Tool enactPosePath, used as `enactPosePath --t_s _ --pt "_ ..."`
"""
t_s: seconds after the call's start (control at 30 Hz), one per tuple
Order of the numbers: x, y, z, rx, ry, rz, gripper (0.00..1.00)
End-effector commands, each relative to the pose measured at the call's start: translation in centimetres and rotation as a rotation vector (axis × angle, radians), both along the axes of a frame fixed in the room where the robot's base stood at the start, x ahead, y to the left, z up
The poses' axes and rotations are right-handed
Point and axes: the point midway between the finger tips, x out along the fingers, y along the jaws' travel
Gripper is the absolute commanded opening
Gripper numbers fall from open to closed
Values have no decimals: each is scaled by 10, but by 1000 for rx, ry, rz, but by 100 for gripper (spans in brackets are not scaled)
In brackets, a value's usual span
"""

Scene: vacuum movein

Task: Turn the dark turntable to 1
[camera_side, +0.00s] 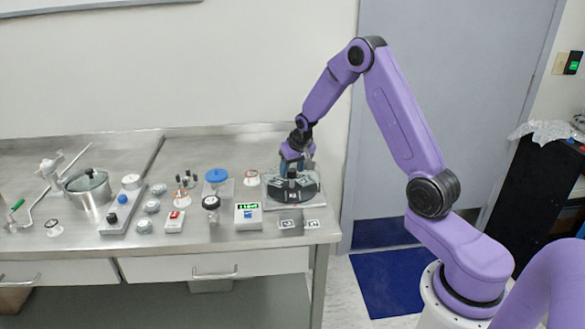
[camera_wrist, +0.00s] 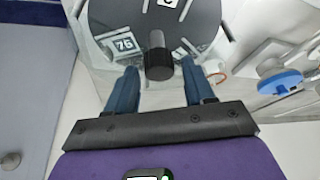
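The dark turntable (camera_side: 306,190) is a round disc on a grey base at the right end of the steel bench. It also shows at the top of the wrist view (camera_wrist: 105,15), with white marks and part of a label on it. A black upright knob (camera_wrist: 158,65) stands at its near edge. My gripper (camera_wrist: 158,72) is open, its two blue fingers pointing at the turntable. In the wrist view the knob appears between the fingertips, with gaps on both sides. In the side view my gripper (camera_side: 297,158) is just above and behind the disc, its fingers partly hidden.
A white box with a green display (camera_side: 248,215) and two marked tiles (camera_side: 300,224) lie in front of the turntable. A blue-topped device (camera_side: 216,177) and several knobs stand to the left. A lidded pot (camera_side: 88,190) is farther left. The bench's right edge is close.

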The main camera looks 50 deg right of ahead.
Motion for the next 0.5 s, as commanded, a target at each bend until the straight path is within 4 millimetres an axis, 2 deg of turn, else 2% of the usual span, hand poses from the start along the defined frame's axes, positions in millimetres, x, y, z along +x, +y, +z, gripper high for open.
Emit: enactPosePath --t_s 0.03,0.13,0.17,0.5 --pt "0 0 0 0 0 0 35" --pt "0 0 0 0 0 0 2" --pt "0 0 0 0 1 0 0" --pt "0 0 0 1 1 20 0"
